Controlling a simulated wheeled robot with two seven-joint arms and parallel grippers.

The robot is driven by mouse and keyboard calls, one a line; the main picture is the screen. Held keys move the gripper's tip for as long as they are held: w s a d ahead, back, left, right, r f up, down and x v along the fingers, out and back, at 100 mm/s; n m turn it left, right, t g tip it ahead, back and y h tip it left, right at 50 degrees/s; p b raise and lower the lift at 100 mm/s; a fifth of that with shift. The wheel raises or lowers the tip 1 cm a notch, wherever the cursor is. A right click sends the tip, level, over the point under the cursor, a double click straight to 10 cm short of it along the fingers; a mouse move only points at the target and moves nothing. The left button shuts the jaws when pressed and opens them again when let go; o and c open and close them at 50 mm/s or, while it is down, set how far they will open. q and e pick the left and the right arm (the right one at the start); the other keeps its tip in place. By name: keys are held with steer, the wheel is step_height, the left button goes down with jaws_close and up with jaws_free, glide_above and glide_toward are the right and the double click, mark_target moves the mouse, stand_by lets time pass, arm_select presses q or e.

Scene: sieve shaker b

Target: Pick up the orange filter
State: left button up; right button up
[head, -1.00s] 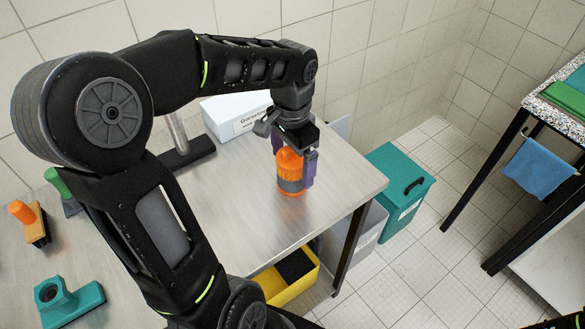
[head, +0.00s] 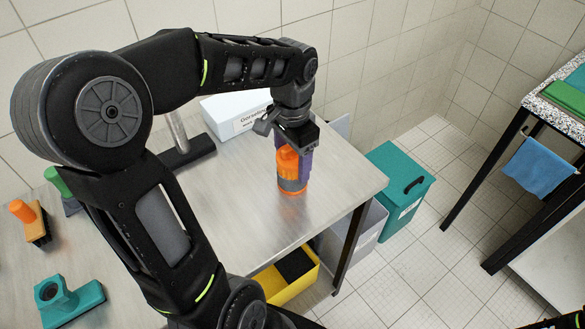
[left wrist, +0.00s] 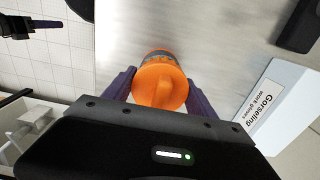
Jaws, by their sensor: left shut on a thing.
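The orange filter (head: 289,172) stands upright on the steel table near its right end, with an orange top, a grey band around the middle and an orange base. My left gripper (head: 296,160) comes down from above and is shut on the filter, with purple fingers on either side. In the left wrist view, the filter's round orange top (left wrist: 160,82) sits between the two fingers. What looks like my right gripper (left wrist: 50,24) shows small at the upper left of that view, and its jaws cannot be made out.
A white work-glove box (head: 236,114) stands behind the filter on the steel table (head: 235,215). A dark-based stand (head: 190,152), a teal tool (head: 68,302) and brushes lie to the left. A yellow bin (head: 292,281) is below, and a teal bin (head: 397,180) stands right on the floor.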

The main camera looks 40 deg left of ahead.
arm_select(q)
steer(key=c, duration=1)
steer(key=shift+r, duration=0.1)
steer(key=shift+c, duration=0.2)
step_height(320, 180, up, 10)
steer(key=shift+f+b, duration=0.1)
steer(key=shift+b, duration=0.2)
